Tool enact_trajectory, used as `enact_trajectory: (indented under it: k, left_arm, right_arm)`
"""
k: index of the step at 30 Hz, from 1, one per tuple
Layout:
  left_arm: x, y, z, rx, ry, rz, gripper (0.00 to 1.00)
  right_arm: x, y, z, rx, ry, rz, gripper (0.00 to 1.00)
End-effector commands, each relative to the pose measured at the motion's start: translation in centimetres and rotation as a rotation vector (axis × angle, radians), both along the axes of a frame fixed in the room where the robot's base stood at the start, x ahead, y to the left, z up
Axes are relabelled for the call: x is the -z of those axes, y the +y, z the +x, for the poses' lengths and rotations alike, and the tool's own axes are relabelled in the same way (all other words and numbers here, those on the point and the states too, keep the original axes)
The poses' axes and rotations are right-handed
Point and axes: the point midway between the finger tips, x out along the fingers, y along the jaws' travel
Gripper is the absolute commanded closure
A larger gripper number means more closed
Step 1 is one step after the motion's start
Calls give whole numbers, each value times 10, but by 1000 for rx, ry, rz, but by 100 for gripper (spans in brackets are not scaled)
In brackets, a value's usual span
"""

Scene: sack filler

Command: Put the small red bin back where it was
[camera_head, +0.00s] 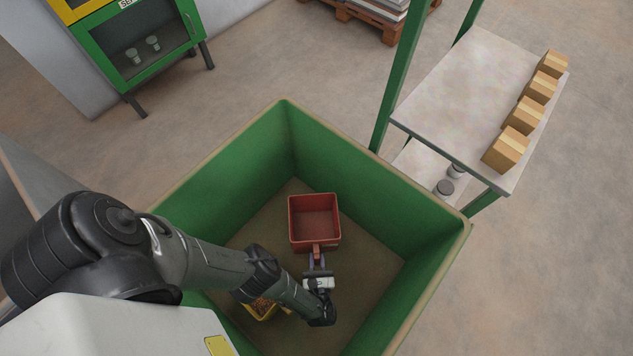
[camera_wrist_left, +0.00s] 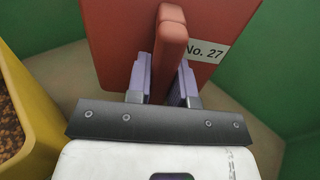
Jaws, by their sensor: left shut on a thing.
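The small red bin (camera_head: 314,222) is inside the large green crate (camera_head: 222,170), near the middle, and its open top shows it empty. It looks upright; I cannot tell whether it touches the crate floor. My left gripper (camera_head: 317,262) is shut on the handle of the red bin, on the bin's near side. In the left wrist view the handle of the red bin (camera_wrist_left: 205,45) stands between the two purple fingers of the gripper (camera_wrist_left: 163,80), and a label reads "No. 27". My right gripper is not in view.
A yellow bin (camera_head: 262,309) with brown contents sits in the crate beside my left arm, partly hidden; it also shows in the left wrist view (camera_wrist_left: 38,105). The crate walls enclose the arm. A shelf (camera_head: 450,95) with several cardboard boxes (camera_head: 507,148) stands at right.

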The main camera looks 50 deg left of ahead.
Motion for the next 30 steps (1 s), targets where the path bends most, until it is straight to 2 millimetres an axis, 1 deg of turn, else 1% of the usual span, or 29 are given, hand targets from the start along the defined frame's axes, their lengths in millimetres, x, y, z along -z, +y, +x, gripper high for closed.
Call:
enact_trajectory:
  k: [1, 3, 11, 18, 21, 27, 28, 30]
  left_arm:
    - [16, 0, 0, 0, -1, 3, 100]
    - [25, 0, 0, -1, -1, 3, 100]
    - [37, 0, 0, 0, -2, 3, 100]
    - [65, 0, 0, -1, 0, 2, 100]
    - [68, 0, 1, 0, -1, 3, 100]
    - [67, 0, 0, 0, 0, 1, 100]
    - [67, 0, 0, 0, 1, 1, 76]
    - [67, 0, 0, 0, 1, 1, 70]
  right_arm:
    - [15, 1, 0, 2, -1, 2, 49]
    - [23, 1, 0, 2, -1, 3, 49]
    - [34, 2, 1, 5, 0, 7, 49]
    - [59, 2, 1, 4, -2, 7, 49]
    - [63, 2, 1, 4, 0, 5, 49]
    - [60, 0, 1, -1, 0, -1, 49]
    - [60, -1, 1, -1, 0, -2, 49]
    - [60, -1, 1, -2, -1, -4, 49]
